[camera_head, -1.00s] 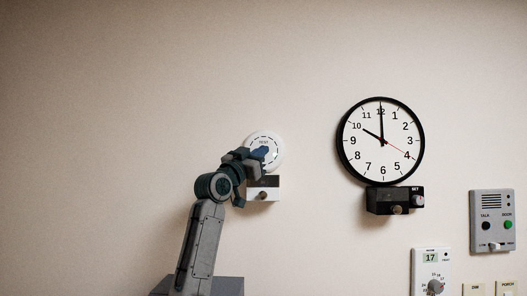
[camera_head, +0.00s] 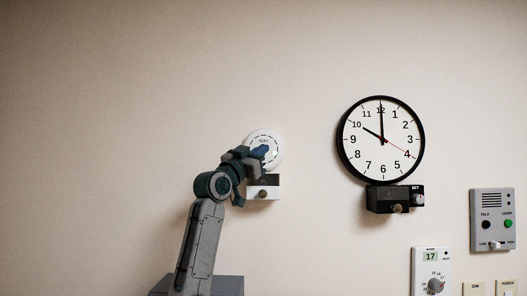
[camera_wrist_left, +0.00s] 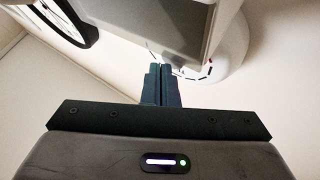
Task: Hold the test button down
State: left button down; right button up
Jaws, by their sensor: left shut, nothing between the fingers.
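A round white detector (camera_head: 261,139) with a dashed ring and the word TEST on its face is fixed to the wall. My left gripper (camera_head: 263,154) is shut and empty, with its fingertips over the lower part of the detector's face. The fingers hide that part, and I cannot tell whether they press the button. In the left wrist view the closed fingertips (camera_wrist_left: 161,70) reach the dashed ring at the rim of the detector (camera_wrist_left: 232,50). My right gripper is not in view.
A small white box with a knob (camera_head: 264,187) sits just below the detector. To the right are a wall clock (camera_head: 395,153), a black box with knobs (camera_head: 380,200), an intercom panel (camera_head: 492,205) and a thermostat (camera_head: 431,271). The wall at left is bare.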

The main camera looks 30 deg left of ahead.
pick_arm(q)
jog(key=shift+s+d, duration=0.2)
jog(key=shift+s, duration=0.15)
jog(key=shift+s, duration=0.1)
jog(key=s+d, duration=0.1)
jog(key=s+b, duration=0.1)
jog(key=s+d+b, duration=0.1)
jog(key=s, duration=0.1)
jog(key=shift+d, duration=0.35)
dwell(0.5)
